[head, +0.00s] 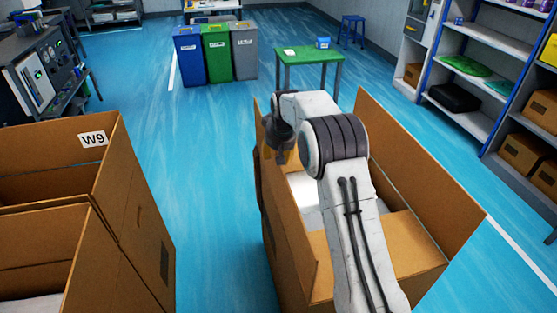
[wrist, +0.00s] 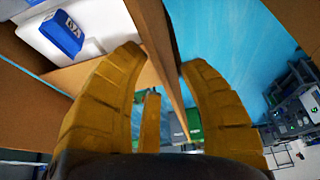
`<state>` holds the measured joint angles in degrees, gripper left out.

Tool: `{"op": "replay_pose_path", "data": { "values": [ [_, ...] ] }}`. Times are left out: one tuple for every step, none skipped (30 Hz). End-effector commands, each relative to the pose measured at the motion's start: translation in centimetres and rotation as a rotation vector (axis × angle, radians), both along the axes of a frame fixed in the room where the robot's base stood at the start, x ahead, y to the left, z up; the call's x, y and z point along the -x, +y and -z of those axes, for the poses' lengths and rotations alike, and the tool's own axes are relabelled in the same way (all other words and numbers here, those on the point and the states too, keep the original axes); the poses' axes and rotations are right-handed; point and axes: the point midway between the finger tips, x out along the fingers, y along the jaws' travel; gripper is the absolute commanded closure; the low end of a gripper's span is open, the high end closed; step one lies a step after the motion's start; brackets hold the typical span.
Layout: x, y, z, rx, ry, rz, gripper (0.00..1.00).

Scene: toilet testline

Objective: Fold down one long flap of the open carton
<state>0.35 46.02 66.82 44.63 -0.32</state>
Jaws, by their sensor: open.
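The open carton (head: 388,245) stands at the centre right in the head view, under my arm. Its left long flap (head: 288,225) and right long flap (head: 425,175) both stand up. The near short flap lies inward. My arm hides much of the far end. My gripper (head: 281,152), with yellow fingers, is at the far part of the left long flap. In the wrist view my gripper (wrist: 163,62) is open, and the edge of the brown flap (wrist: 160,45) runs between its fingers. I cannot tell whether they touch it.
A white item (head: 303,195) lies inside the carton; a blue box (wrist: 63,32) shows on it in the wrist view. Shelves (head: 470,115) line the right. Blue floor is free between the cartons.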

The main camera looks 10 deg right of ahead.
Motion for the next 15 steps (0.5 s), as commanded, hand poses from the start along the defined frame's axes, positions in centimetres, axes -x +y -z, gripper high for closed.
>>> {"op": "replay_pose_path", "data": {
  "values": [
    [-0.2,0.0,0.6,0.000,0.003,0.000,0.62],
    [-0.4,0.0,1.0,0.000,0.004,0.000,0.62],
    [-0.6,0.0,1.4,0.000,0.003,0.000,0.62],
    [-0.7,0.0,1.8,0.000,0.003,0.000,0.62],
    [-0.8,0.0,2.1,0.000,0.002,0.000,0.62],
    [-1.0,0.0,2.5,0.000,0.002,0.000,0.62],
    [-1.1,0.0,2.8,0.000,0.002,0.000,0.62],
    [-1.2,0.0,3.0,0.000,0.002,0.000,0.62],
    [-1.4,0.0,3.3,0.000,0.001,0.000,0.62],
    [-1.5,0.0,3.5,0.000,0.001,0.000,0.62],
    [-1.5,0.0,3.7,0.000,0.001,0.000,0.62],
    [-1.6,0.0,3.9,0.000,0.001,0.000,0.62],
    [-1.7,0.0,4.1,0.000,0.001,0.000,0.62],
    [-1.7,0.0,4.1,0.000,0.001,0.000,0.62],
    [-1.8,0.0,4.2,0.000,0.000,0.000,0.62]
  ]
}}
